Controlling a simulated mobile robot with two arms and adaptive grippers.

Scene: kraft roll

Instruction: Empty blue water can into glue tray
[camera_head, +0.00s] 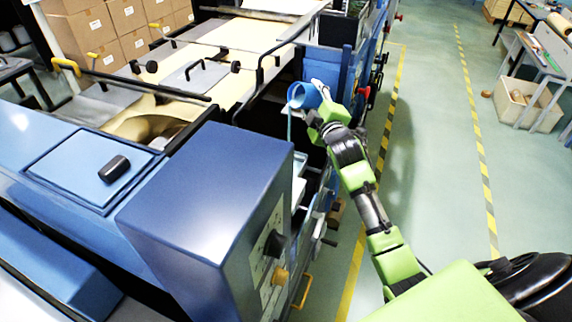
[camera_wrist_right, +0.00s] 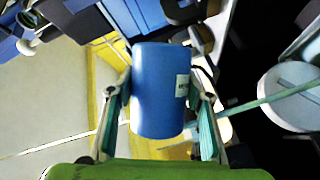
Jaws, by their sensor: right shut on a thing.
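The blue water can (camera_head: 303,96) is held tilted over the machine's side, its open mouth facing left. A pale blue stream (camera_head: 289,126) runs down from its mouth. A pale tray (camera_head: 299,168), which looks like the glue tray, lies below it inside the machine, partly hidden by the blue housing; I cannot see how full it is. My right gripper (camera_head: 321,103) is shut on the can. In the right wrist view the can (camera_wrist_right: 152,92), with a white label, sits between the two fingers of my right gripper (camera_wrist_right: 158,105). My left gripper is not in view.
The large blue machine housing (camera_head: 205,190) stands left of my right arm, with knobs (camera_head: 274,243) on its panel. Cardboard boxes (camera_head: 90,35) are stacked at the back left. The green aisle floor (camera_head: 430,130) to the right is clear. A bin (camera_head: 527,104) stands by the far-right bench.

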